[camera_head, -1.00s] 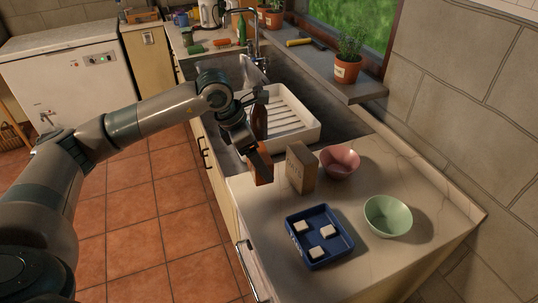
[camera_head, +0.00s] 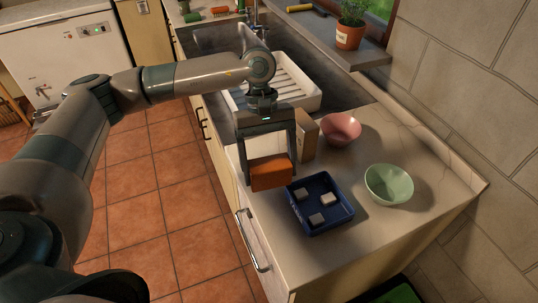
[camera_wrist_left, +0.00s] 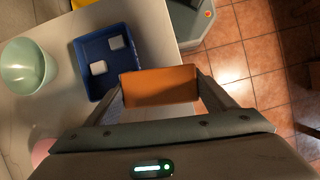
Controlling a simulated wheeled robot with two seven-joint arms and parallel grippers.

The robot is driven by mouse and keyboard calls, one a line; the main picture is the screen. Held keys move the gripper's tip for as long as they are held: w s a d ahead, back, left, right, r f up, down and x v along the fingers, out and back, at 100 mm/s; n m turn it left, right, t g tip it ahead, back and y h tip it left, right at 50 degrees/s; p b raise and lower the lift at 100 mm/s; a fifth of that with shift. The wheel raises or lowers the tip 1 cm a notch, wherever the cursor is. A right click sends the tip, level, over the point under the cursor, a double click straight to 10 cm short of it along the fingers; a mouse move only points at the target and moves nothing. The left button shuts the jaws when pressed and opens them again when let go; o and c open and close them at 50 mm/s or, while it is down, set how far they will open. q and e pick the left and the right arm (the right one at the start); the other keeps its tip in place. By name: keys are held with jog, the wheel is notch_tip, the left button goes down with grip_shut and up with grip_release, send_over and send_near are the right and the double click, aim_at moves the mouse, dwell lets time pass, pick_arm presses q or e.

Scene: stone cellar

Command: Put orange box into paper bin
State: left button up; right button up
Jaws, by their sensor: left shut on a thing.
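My left gripper (camera_head: 271,172) is shut on the orange box (camera_head: 270,174) and holds it by its two ends. The box hangs just left of the blue tray, near the counter's front edge. In the left wrist view the orange box (camera_wrist_left: 160,86) sits between the fingers of my left gripper (camera_wrist_left: 161,87), over the counter's edge. I cannot make out a paper bin for certain. A green thing (camera_head: 398,294), cut off by the bottom edge of the head view, stands below the counter's end. My right gripper is not in view.
A green bowl (camera_head: 388,184), a pink bowl (camera_head: 341,128) and a cardboard-coloured box (camera_head: 309,135) stand on the counter (camera_head: 400,235). A yellow thing (camera_wrist_left: 50,68) shows past the counter in the left wrist view.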

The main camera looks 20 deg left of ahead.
pick_arm(q)
jog(key=s+m, duration=0.1)
jog(key=m, duration=0.1)
jog(key=s+m+y, duration=0.1)
jog(key=m, duration=0.1)
jog(key=m+y, duration=0.1)
jog(key=shift+s+d+m+g, duration=0.3)
jog(key=shift+s+m+g, duration=0.1)
jog(key=shift+s+a+r+m+y+b, duration=0.1)
jog(key=shift+s+m+y+b, duration=0.35)
jog(key=shift+m, duration=0.75)
jog(key=shift+s, duration=0.15)
